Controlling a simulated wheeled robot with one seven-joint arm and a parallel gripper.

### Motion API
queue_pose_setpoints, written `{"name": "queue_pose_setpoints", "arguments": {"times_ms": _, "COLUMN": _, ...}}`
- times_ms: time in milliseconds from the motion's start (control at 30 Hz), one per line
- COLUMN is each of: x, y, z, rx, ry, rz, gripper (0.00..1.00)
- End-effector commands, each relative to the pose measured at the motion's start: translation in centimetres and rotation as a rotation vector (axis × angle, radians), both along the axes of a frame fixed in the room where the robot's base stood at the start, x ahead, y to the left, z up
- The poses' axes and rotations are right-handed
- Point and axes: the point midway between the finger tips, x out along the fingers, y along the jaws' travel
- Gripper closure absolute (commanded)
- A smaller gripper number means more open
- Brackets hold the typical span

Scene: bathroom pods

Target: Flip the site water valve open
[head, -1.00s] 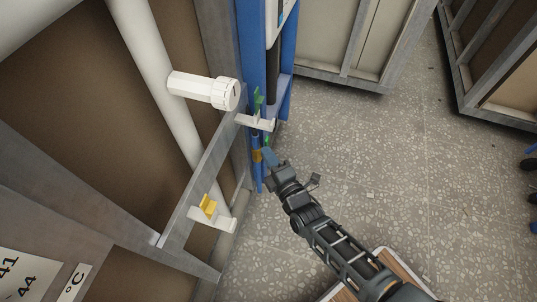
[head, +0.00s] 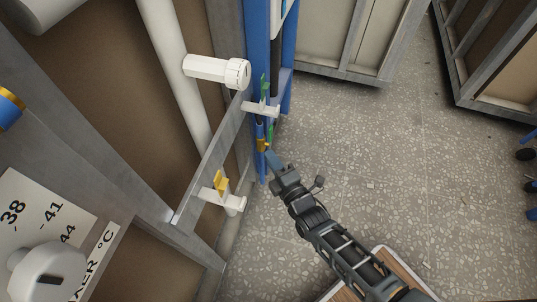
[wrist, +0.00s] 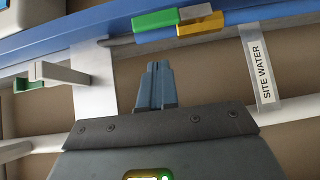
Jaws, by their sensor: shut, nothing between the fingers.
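My gripper (head: 272,158) is shut and empty, close to the blue upright post in the head view. In the wrist view its fingertips (wrist: 157,68) point up toward a pipe under a blue rail. A hanging white tag (wrist: 261,72) reading SITE WATER is right of the fingers. A yellow lever-like piece (wrist: 200,27) and a green one (wrist: 155,20) sit side by side on the pipe, above the fingers and left of the tag. They look apart from the fingertips. The valve body and the lever's exact setting cannot be made out.
A white fitting with a green piece (wrist: 60,73) is left of the fingers. In the head view, a white knobbed fitting (head: 217,70), a yellow-handled white fitting (head: 222,190) and a grey metal frame (head: 205,175) stand left of my arm. Speckled floor (head: 370,150) is free at right.

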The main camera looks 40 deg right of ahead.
Motion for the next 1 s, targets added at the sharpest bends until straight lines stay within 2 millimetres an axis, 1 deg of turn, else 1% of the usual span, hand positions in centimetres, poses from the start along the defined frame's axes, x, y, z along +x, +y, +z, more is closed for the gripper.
{"name": "queue_pose_setpoints", "arguments": {"times_ms": 400, "x": -6.0, "y": 1.1, "z": 0.1, "rx": 0.001, "ry": 0.002, "rz": 0.0, "gripper": 1.0}}
{"name": "queue_pose_setpoints", "arguments": {"times_ms": 500, "x": -7.2, "y": 1.3, "z": 0.1, "rx": 0.001, "ry": 0.001, "rz": 0.001, "gripper": 1.0}}
{"name": "queue_pose_setpoints", "arguments": {"times_ms": 633, "x": -8.0, "y": 1.4, "z": 0.1, "rx": 0.001, "ry": -0.001, "rz": 0.001, "gripper": 1.0}}
{"name": "queue_pose_setpoints", "arguments": {"times_ms": 933, "x": -8.3, "y": 1.5, "z": 0.1, "rx": 0.004, "ry": -0.001, "rz": 0.002, "gripper": 1.0}}
{"name": "queue_pose_setpoints", "arguments": {"times_ms": 1000, "x": -8.9, "y": 1.6, "z": 0.2, "rx": 0.028, "ry": 0.0, "rz": 0.003, "gripper": 1.0}}
